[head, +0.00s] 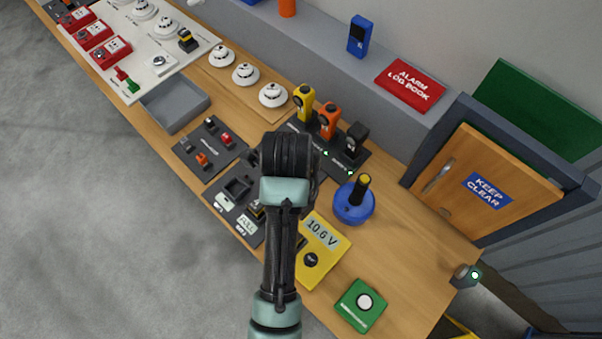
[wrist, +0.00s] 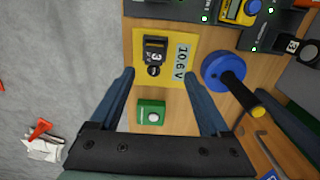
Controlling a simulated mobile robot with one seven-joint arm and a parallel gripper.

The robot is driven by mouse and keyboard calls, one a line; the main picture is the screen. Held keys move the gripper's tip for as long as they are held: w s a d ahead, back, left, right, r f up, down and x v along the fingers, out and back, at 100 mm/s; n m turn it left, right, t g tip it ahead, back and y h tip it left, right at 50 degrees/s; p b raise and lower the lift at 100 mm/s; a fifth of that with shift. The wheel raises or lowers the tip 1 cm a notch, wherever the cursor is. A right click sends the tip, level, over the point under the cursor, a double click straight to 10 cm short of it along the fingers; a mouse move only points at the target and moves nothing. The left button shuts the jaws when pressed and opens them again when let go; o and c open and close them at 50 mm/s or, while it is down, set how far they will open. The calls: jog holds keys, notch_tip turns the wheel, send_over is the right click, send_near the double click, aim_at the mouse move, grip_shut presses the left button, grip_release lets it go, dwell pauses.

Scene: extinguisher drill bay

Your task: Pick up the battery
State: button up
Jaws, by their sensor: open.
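A dark battery (wrist: 155,47) with yellow marks and a white label reading 3 rests on the yellow tester (wrist: 137,45) in the wrist view. The tester's display reads 10.6 V. The tester also shows in the head view (head: 327,262), where my arm hides most of the battery's place. My gripper (wrist: 160,75) is open and empty. Its two fingers stand wide apart in the wrist view, with the battery beyond the gap between them. In the head view my arm hides the gripper.
A green box with a white button (head: 361,306) and a blue round base with a black, yellow-topped handle (head: 352,207) stand near the tester. Handheld units (head: 328,120) stand behind. Bare wood lies at right.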

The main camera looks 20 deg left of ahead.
jog(key=f, duration=0.1)
jog(key=s+f, duration=0.1)
jog(key=f, duration=0.2)
jog(key=shift+s, duration=0.4)
jog(key=f, duration=0.3)
jog(key=shift+w, duration=0.4)
jog(key=shift+s+f+p, duration=0.25)
jog(key=shift+f+p, duration=0.05)
jog(key=shift+f, duration=0.2)
jog(key=shift+d+f+p, duration=0.1)
jog(key=shift+f+p, duration=0.35)
jog(key=shift+f, duration=1.7)
jog(key=shift+w, duration=0.1)
grip_shut()
